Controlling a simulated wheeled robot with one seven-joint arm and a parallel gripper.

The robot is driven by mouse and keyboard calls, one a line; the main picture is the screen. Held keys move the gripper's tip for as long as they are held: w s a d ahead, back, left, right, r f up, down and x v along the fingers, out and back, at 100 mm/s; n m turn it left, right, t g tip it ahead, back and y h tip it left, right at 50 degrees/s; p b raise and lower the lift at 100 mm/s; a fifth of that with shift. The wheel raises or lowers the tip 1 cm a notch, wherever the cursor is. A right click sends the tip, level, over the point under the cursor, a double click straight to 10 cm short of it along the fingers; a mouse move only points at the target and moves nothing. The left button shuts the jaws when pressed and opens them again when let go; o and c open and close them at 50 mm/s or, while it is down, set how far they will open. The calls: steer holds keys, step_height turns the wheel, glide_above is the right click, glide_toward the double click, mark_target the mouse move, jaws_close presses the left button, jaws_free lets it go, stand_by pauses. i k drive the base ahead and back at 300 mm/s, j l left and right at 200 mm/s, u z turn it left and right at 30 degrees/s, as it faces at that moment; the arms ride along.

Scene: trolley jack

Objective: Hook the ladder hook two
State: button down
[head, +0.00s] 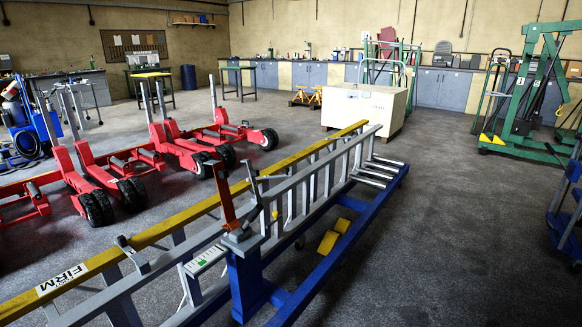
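A long ladder (291,207) with grey rungs lies on its side along a blue wheeled frame (330,258), running from the lower left to the middle of the view. A yellow rail (190,228) runs along its far side. An orange-brown upright bar (222,195) stands by a blue post (246,284). A dark angled piece (254,184) sticks up just right of it, and a grey bracket (132,254) sits farther left on the ladder. I cannot tell which of these is hook two or whether any is hooked. My gripper is not in view.
Red wheeled jacks (172,142) stand to the left. A white crate (364,107) is behind the ladder's far end. A green hoist (520,100) stands at the back right, and a blue cart (568,205) at the right edge. The floor right of the ladder is clear.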

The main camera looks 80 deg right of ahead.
mark_target(253, 173)
steer(key=k+l, duration=0.15)
steer(key=l, duration=0.2)
steer(key=k+l, duration=0.2)
steer(key=l, duration=0.15)
steer(key=k+l, duration=0.15)
steer(key=l, duration=0.2)
steer(key=k+l, duration=0.35)
steer(key=l, duration=0.3)
steer(key=i+l, duration=0.1)
steer(key=l, duration=0.25)
steer(key=i+l, duration=0.1)
steer(key=l, duration=0.25)
